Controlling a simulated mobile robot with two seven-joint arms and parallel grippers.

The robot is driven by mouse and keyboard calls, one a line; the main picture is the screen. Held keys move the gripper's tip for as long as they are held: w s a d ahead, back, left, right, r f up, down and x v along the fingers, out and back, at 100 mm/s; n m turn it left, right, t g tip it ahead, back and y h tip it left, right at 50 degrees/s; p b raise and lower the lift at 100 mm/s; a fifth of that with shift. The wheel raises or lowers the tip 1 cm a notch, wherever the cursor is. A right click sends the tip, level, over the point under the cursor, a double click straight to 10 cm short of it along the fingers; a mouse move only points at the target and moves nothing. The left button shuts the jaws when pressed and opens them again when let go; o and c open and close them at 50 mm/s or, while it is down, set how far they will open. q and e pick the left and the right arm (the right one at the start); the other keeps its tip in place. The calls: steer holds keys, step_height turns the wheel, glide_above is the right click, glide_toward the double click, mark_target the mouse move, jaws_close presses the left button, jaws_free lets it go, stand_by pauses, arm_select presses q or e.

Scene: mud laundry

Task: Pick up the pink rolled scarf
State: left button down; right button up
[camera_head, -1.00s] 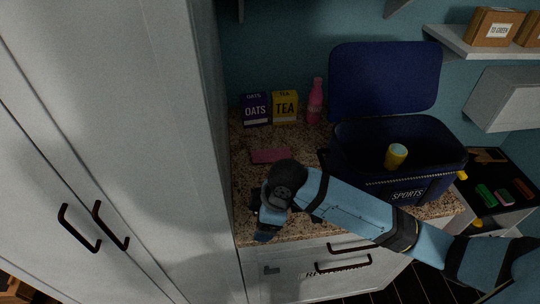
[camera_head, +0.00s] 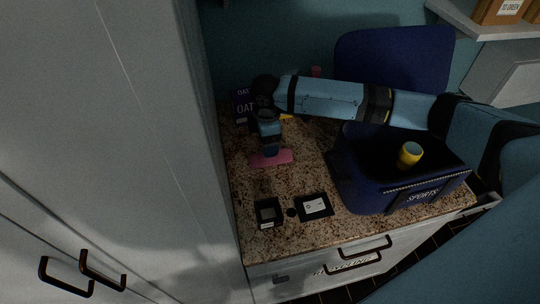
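The pink rolled scarf (camera_head: 270,159) lies on the speckled granite counter (camera_head: 295,175), towards its left side. My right arm reaches in from the right, above the blue bag. My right gripper (camera_head: 271,151) points down right at the scarf, over its middle. The fingertips are small and dark here, so I cannot tell if they are apart or closed, or if they touch the scarf. My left gripper is not in view.
An open blue sports bag (camera_head: 372,185) with a yellow cylinder (camera_head: 410,154) in it stands to the right. A dark blue oats box (camera_head: 242,104) is behind, partly covered by my arm. Two small black trays (camera_head: 325,207) lie near the front. A white cabinet (camera_head: 120,130) rises at left.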

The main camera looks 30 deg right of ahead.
steer(key=f, duration=0.3)
steer(key=shift+w+f, duration=0.1)
steer(key=shift+w, duration=0.15)
steer(key=shift+f, duration=0.3)
steer(key=shift+d+f+p, duration=0.1)
steer(key=shift+f+p, duration=0.3)
steer(key=shift+f, duration=0.05)
steer(key=f, duration=0.3)
steer(key=f+p, duration=0.1)
steer(key=shift+w+d+f, duration=0.15)
steer(key=shift+w+d, duration=0.05)
steer(key=shift+w, duration=0.1)
steer(key=shift+s, duration=0.1)
steer(key=shift+c, duration=0.7)
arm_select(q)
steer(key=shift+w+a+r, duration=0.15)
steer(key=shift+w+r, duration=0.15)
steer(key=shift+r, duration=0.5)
arm_select(e)
steer(key=c, duration=0.9)
